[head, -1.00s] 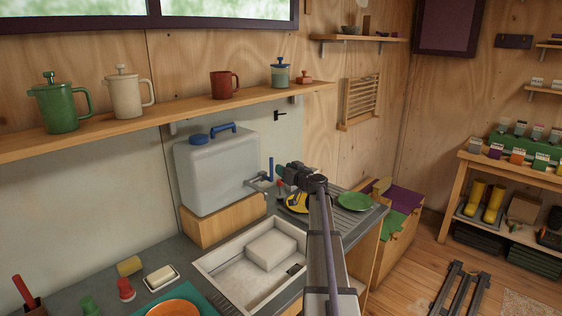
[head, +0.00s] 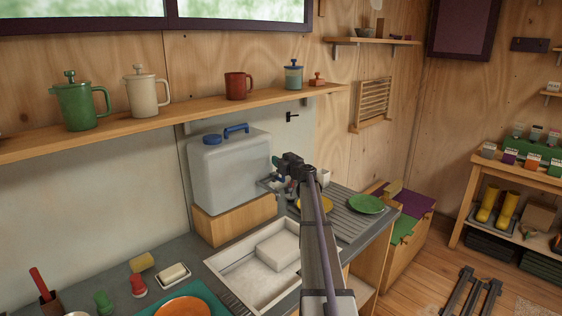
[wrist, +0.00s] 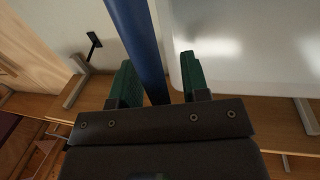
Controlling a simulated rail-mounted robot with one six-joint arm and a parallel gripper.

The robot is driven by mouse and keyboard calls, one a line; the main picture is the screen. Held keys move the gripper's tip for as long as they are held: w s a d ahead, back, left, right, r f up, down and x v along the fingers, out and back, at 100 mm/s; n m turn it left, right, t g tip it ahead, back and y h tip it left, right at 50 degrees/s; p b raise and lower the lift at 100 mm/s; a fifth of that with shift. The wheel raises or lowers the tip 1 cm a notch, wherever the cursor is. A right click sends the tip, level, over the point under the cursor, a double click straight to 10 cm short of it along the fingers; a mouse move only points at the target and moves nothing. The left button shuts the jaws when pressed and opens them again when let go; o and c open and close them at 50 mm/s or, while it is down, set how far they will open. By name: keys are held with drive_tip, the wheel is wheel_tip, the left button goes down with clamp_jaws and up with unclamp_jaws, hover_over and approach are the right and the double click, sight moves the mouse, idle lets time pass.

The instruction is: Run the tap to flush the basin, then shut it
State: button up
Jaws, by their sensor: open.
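A grey-white water tank (head: 230,172) with a blue cap and handle stands on a wooden block. Its tap (head: 268,182) juts from the right side over the white basin (head: 222,283). My gripper (head: 281,163) is at the tap and hides most of the lever in the head view. In the wrist view, the tap's blue lever (wrist: 137,40) runs between my open green fingers (wrist: 157,78), with a gap visible on the right side. The pale tank wall (wrist: 245,50) is to the right. A white block (head: 280,250) lies in the basin. I cannot make out any running water.
A shelf (head: 160,118) with jugs and a mug runs above. A ribbed drainer (head: 340,215) with a yellow plate (head: 316,204) and a green plate (head: 366,204) lies right of the basin. A soap dish (head: 174,273) and small bottles stand at left.

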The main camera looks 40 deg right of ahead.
drive_tip(key=shift+c, duration=0.4)
clamp_jaws()
